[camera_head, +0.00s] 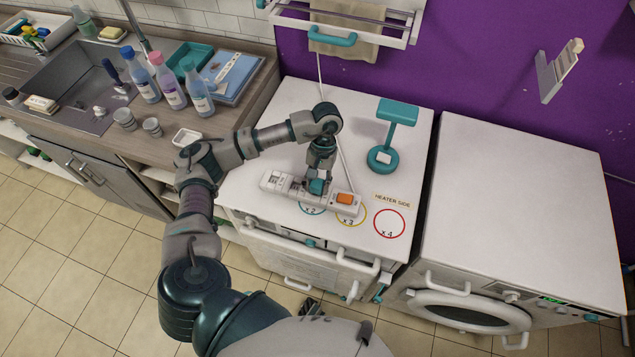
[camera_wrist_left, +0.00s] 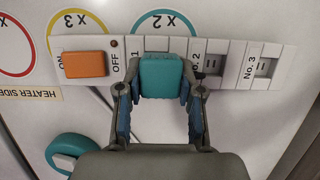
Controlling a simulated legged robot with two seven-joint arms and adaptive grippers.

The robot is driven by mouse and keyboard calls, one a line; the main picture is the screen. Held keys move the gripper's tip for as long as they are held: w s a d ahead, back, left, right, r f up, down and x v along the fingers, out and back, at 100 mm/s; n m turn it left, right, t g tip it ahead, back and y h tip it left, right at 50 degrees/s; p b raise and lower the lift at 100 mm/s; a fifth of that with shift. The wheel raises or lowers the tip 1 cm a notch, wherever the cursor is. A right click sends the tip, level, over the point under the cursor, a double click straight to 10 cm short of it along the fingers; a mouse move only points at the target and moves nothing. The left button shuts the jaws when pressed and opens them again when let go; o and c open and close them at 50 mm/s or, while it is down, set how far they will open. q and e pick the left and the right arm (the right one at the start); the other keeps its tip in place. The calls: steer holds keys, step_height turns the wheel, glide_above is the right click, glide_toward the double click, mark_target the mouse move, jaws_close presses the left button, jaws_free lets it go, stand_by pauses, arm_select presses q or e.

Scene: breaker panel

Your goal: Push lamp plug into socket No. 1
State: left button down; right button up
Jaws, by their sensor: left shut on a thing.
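The teal lamp plug (camera_wrist_left: 161,77) is between the fingers of my left gripper (camera_wrist_left: 161,95), which is shut on it. It also shows in the head view (camera_head: 317,187), under the gripper (camera_head: 318,176). The plug is over the No. 1 position of the white power strip (camera_wrist_left: 237,64) and covers that socket. I cannot tell how deep it sits. Sockets No. 2 (camera_wrist_left: 213,64) and No. 3 (camera_wrist_left: 265,68) are empty. The strip (camera_head: 270,180) lies on the white appliance top. The teal lamp (camera_head: 398,112) stands behind it, to the right. My right gripper is not in view.
The orange switch (camera_wrist_left: 86,64) is on the strip beside the OFF mark. Coloured rings, including a red one (camera_head: 390,223), mark the appliance top. A washing machine (camera_head: 520,200) stands at the right. Bottles (camera_head: 170,82) and a sink are at the left.

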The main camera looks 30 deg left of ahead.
arm_select(q)
steer(key=shift+a+r, duration=0.1)
steer(key=shift+a, duration=0.1)
steer(key=shift+d, duration=0.25)
steer(key=shift+d+b, duration=0.2)
steer(key=shift+b, duration=0.15)
stand_by(0.6)
steer(key=shift+a+b, duration=0.1)
steer(key=shift+b, duration=0.25)
stand_by(0.4)
